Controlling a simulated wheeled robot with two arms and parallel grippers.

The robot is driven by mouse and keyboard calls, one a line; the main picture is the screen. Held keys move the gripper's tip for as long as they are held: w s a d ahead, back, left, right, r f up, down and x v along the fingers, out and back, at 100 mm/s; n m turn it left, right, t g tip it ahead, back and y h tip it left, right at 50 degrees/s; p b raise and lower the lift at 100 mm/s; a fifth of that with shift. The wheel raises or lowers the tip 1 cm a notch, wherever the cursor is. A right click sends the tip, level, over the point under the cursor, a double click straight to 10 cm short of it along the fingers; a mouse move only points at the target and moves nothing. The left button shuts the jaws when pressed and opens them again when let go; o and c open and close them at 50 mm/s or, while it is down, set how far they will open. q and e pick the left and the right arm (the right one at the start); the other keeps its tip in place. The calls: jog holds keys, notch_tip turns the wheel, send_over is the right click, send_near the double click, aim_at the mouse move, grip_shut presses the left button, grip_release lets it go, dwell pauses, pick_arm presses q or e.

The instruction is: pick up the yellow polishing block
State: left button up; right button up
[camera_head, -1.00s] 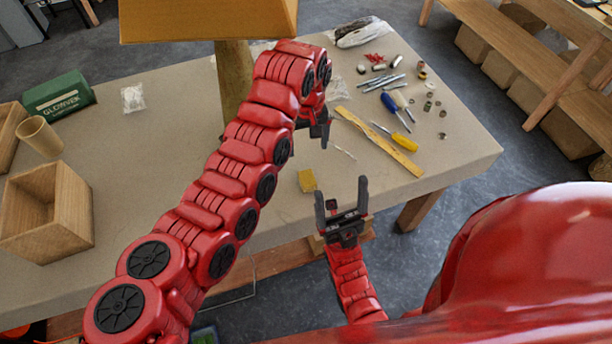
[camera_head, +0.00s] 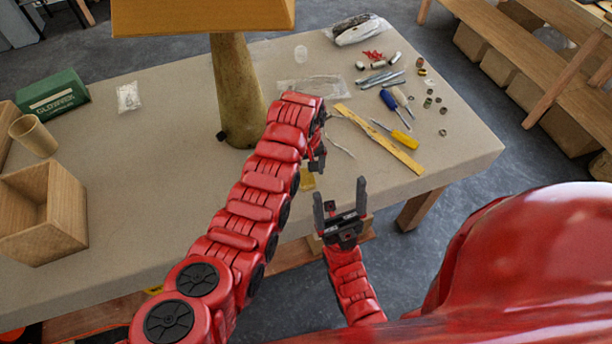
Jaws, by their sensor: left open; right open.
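The yellow polishing block (camera_head: 308,184) lies on the table near its front edge. My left arm and gripper hide part of it, and only a small yellow patch shows. My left gripper (camera_head: 318,164) is open and points down just above and beside the block; I cannot tell whether it touches it. My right gripper (camera_head: 340,206) is open and empty, fingers upward, at the table's front edge, to the right of the block.
A lamp with a yellow shade (camera_head: 200,16) and a thick post (camera_head: 238,90) stands behind my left arm. A wooden box (camera_head: 40,215) and a green box (camera_head: 52,94) stand left.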

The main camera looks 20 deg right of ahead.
pick_arm(q)
jog(key=shift+f, duration=1.25)
jog(key=c, duration=1.4)
jog(key=shift+w+r, duration=0.1)
jog(key=shift+r, duration=0.05)
